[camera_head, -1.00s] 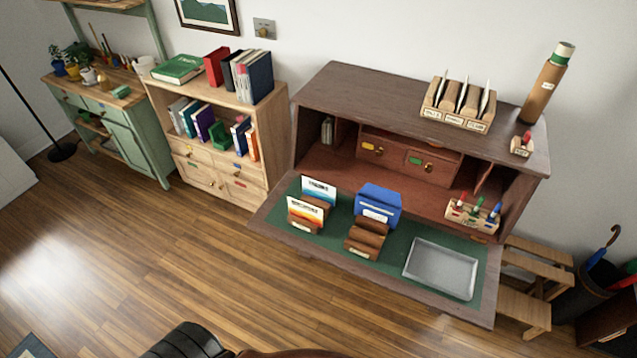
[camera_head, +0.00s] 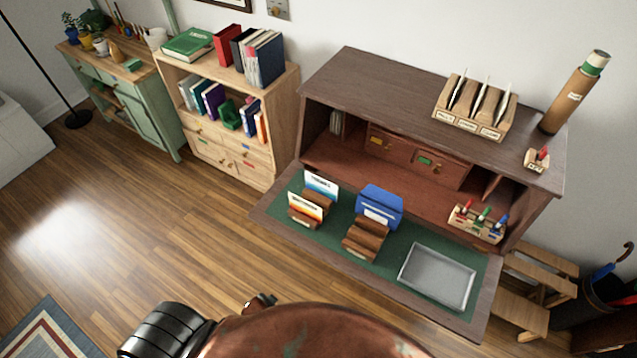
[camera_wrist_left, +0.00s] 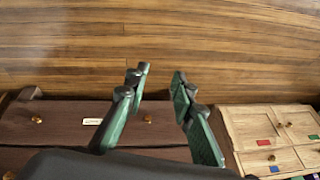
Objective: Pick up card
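Two cards stand upright in a brown slotted holder (camera_head: 302,222) at the left of the desk's fold-down leaf: a blue-and-white card (camera_head: 322,184) behind and an orange-and-white card (camera_head: 304,204) in front. A blue folder-like piece (camera_head: 380,203) stands behind another, empty-looking brown slotted holder (camera_head: 364,240). Which card is meant, I cannot tell. My left gripper (camera_wrist_left: 160,76) is open and empty in the left wrist view, above the wooden floor. My right gripper does not show.
A metal tray (camera_head: 437,276) lies on the right of the green mat (camera_head: 392,268). A pen holder (camera_head: 477,222) stands behind it. A bookcase (camera_head: 236,160) stands left; open floor lies in front.

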